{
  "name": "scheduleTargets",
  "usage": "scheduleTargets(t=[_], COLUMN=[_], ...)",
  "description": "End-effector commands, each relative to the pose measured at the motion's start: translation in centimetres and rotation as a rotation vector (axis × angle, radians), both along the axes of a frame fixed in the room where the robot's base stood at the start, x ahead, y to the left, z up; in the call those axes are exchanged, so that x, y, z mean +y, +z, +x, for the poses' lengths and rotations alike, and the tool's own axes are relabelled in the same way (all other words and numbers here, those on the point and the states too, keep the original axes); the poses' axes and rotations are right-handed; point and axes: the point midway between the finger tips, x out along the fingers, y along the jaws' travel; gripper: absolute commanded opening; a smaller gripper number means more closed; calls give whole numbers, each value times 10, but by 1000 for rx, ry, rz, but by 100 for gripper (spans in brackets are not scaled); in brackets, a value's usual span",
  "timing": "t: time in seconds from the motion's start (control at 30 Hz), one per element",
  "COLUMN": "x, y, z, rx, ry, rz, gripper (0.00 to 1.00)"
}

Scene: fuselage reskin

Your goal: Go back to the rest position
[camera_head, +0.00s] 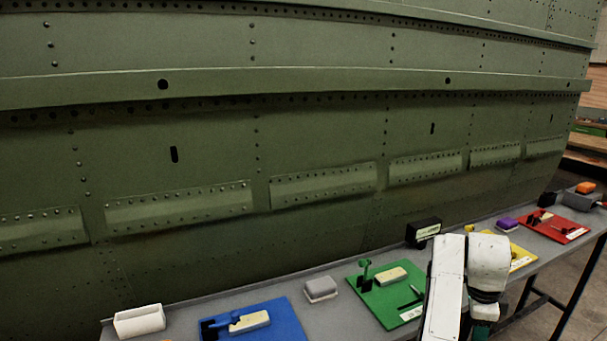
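My white arm (445,290) stands at the lower right of the head view, in front of the workbench. Its bent upper part (488,262) hangs over the bench's front edge. My gripper is not clearly in view; a small dark green part shows under the white link at the bottom edge, and I cannot tell what it is. The green riveted fuselage (320,140) fills most of the view behind the bench.
The grey workbench (340,318) carries a blue mat (285,318), a green mat (385,312), a yellow mat (522,258) and a red mat (575,230) with tools. A white bin (139,321), grey block (321,289) and black box (423,231) stand there. Floor shows at right.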

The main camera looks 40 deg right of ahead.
Motion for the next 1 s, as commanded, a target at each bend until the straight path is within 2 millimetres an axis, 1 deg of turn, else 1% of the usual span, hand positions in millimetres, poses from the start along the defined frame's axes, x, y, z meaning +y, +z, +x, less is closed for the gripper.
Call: scheduleTargets(t=[0.03,0.17,0.27,0.37,0.4,0.47,0.5,0.57,0.6,0.63,0.67,0.7,0.8,0.9,1.0], x=[12,46,76,111,125,149,165,191,209,222,235,252,291,319,336], y=[-12,-36,-53,-71,-77,-88,-94,-103,-109,-112,-116,-120,-128,-131,-132], z=[-3,-2,-3,-6,-9,-13,-17,-24,-31,-35,-41,-49,-68,-85,-95], rx=[34,104,156,205,223,246,259,274,281,284,285,284,270,246,226], ry=[116,462,738,1021,1134,1307,1422,1597,1714,1802,1886,1995,2236,2411,2519], rz=[-15,-45,-56,-59,-56,-51,-46,-36,-27,-20,-13,-4,19,34,42], gripper=[47,47,47,47,47,47,47,47,47,47,47,47,47,47,47])
